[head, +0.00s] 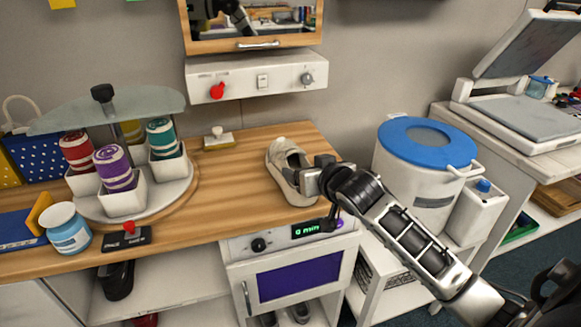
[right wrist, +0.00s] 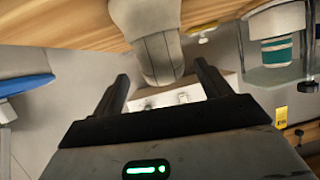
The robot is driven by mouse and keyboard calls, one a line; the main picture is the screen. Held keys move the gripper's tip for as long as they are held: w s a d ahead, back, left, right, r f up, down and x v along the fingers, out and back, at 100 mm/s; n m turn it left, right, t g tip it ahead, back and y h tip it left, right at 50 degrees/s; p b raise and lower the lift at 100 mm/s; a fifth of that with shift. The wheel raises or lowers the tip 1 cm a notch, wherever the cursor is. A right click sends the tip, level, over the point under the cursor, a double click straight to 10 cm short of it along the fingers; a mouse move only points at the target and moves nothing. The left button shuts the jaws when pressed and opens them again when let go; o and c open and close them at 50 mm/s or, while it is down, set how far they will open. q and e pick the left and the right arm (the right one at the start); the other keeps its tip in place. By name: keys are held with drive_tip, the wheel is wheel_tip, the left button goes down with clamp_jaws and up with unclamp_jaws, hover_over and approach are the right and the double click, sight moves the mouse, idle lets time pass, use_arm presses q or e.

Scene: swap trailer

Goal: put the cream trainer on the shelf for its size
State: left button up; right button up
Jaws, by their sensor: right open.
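The cream trainer (head: 283,158) stands on the wooden counter (head: 232,180), near its right end. My right gripper (head: 312,178) is at the trainer's near right side, partly covering it. In the right wrist view the trainer (right wrist: 150,38) reaches down between the two spread fingertips of the open gripper (right wrist: 161,74); I cannot tell whether they touch it. Under the counter, an open shelf (head: 160,295) holds a dark shoe (head: 117,280), with part of a red shoe below. More shoes (head: 300,311) sit under the oven. No size labels are readable. My left gripper is not in view.
A round carousel (head: 150,207) with cups of coloured spools stands left of the trainer, with a jar (head: 68,230) near it. An oven (head: 290,280) sits under the counter.

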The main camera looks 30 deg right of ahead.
drive_tip(key=x, duration=0.5)
drive_tip(key=shift+s+a+f, duration=0.1)
drive_tip(key=shift+f, duration=0.35)
drive_tip(key=c, duration=1.2)
drive_tip(key=shift+r, duration=0.1)
drive_tip(key=shift+c, duration=0.6)
drive_tip(key=shift+r, duration=0.1)
